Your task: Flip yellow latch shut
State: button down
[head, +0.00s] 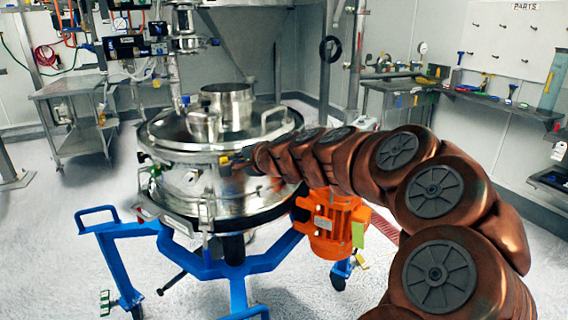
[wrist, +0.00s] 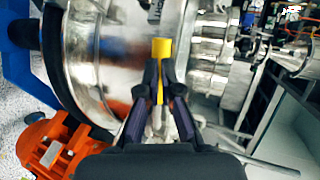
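The yellow latch (wrist: 161,47) stands out from the side of the steel sifter (wrist: 95,50) in the wrist view. Its wide end shows just past my fingertips, and a thin yellow strip runs back between my fingers. My gripper (wrist: 159,72) has its two dark fingers drawn close together, one on each side of the latch, with the yellow filling the narrow gap. In the head view my gripper (head: 238,160) is at the right front of the sifter (head: 190,185), just under the lid rim. It is small there, and my arm partly hides that side.
The sifter stands on a blue wheeled frame (head: 237,290). An orange motor (head: 330,225) hangs below my arm, and also shows in the wrist view (wrist: 55,148). A steel cart (head: 75,105) stands back left, and a bench (head: 500,103) runs along the right wall. Floor is clear at left.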

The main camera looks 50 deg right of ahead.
dwell(0.4)
jog(key=s+a+r, duration=0.2)
jog(key=s+a, duration=0.1)
jog(key=s, duration=0.2)
jog(key=s+a+r+b, duration=0.1)
jog(key=s+a+r, duration=0.2)
jog(key=s, duration=0.3)
jog(key=shift+s+a, duration=0.15)
jog(key=shift+a, duration=0.1)
dwell(0.7)
jog(key=a+f+n+g+y+p, duration=0.3)
jog(key=a+f+n+g, duration=0.15)
jog(key=a, duration=0.65)
jog(key=a+f+n+g+y+p, duration=0.35)
jog(key=a+n, duration=0.25)
jog(key=a, duration=0.5)
jog(key=s+a+f+n+g+h+p, duration=0.2)
jog(key=s+n+g, duration=0.1)
jog(key=s, duration=0.6)
jog(key=s+a+f+n+g+h+p, duration=0.1)
jog(key=s+f+n+g+h+p, duration=0.1)
jog(key=s+n, duration=0.4)
jog(key=shift+s+a+g+p, duration=0.35)
jog(key=shift+s+g+p, duration=0.3)
jog(key=shift+s+g, duration=0.7)
